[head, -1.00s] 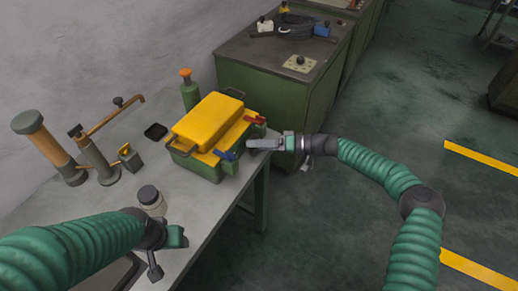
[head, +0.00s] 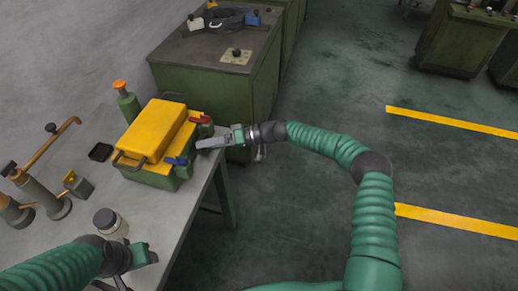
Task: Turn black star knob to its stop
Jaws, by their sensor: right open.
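A small black knob (head: 235,53) stands on a pale plate on top of the green cabinet; its shape is too small to confirm as a star. The yellow and green box (head: 152,132) sits on the grey workbench, with a red handle (head: 201,119) and a blue handle (head: 176,161) on its right side. My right gripper (head: 204,143) is open at the box's right side, near these handles; whether it touches anything is unclear, and it may hide part of that side. My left gripper (head: 138,258) is low at the bench's front, its jaws unclear.
A jar (head: 108,223) stands near my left gripper. A green bottle (head: 127,103) is behind the box. Copper-coloured posts and a lever (head: 52,146) stand at left. The green cabinet (head: 208,92) is beyond the bench. Floor at right is open.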

